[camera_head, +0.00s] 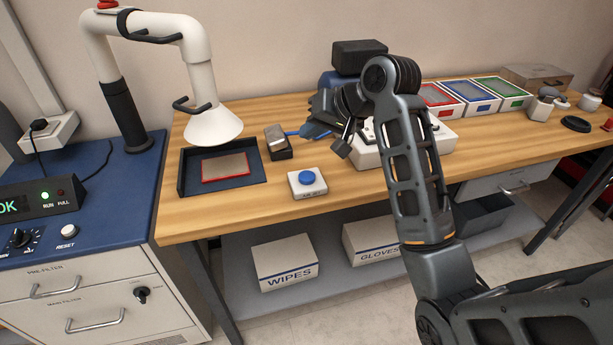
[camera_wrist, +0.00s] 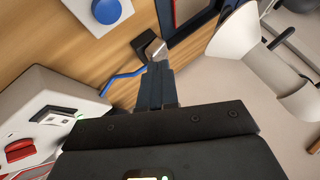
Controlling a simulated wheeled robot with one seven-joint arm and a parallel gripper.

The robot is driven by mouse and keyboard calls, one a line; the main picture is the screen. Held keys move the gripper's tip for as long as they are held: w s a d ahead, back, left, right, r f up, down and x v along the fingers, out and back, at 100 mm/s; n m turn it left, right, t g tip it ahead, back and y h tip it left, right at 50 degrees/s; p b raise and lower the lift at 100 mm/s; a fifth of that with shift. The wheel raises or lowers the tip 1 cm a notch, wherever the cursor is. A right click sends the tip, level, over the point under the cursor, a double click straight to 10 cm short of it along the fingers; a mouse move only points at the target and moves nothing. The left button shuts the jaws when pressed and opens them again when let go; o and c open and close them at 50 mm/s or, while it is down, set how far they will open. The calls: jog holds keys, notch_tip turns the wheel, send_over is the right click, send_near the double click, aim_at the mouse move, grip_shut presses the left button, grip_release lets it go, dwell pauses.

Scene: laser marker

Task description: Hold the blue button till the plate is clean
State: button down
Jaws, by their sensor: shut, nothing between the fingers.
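The blue button (camera_head: 306,178) sits on a small white box (camera_head: 309,189) on the wooden bench, and it also shows at the top of the wrist view (camera_wrist: 107,10). The plate (camera_head: 225,167) has a red edge and a grey-brown face. It lies in a dark tray (camera_head: 181,180) under a white extraction hood (camera_head: 214,127). My gripper (camera_wrist: 156,72) is shut and empty, with its fingers together. It is above the bench, apart from the button. In the head view my arm and wrist hide part of what stands behind them.
A small dark block with a metal top (camera_head: 279,143) and a blue cable stand between tray and gripper. A white machine (camera_head: 367,156) stands behind my arm. Red, blue and green trays (camera_head: 469,95) line the back right. The bench in front of the button is clear.

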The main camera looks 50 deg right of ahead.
jog(key=b, duration=0.7)
send_over(311, 177)
notch_tip(311, 177, down, 6)
jog(key=shift+f, duration=1.2)
jog(key=shift+f, duration=1)
dwell(2.3)
jog(key=shift+r, duration=0.2)
dwell(0.5)
jog(key=shift+r+p, duration=0.85)
jog(key=shift+p, duration=0.2)
jog(key=shift+r, duration=0.1)
notch_tip(311, 177, up, 5)
jog(key=p, duration=0.5)
jog(key=shift+p, duration=0.35)
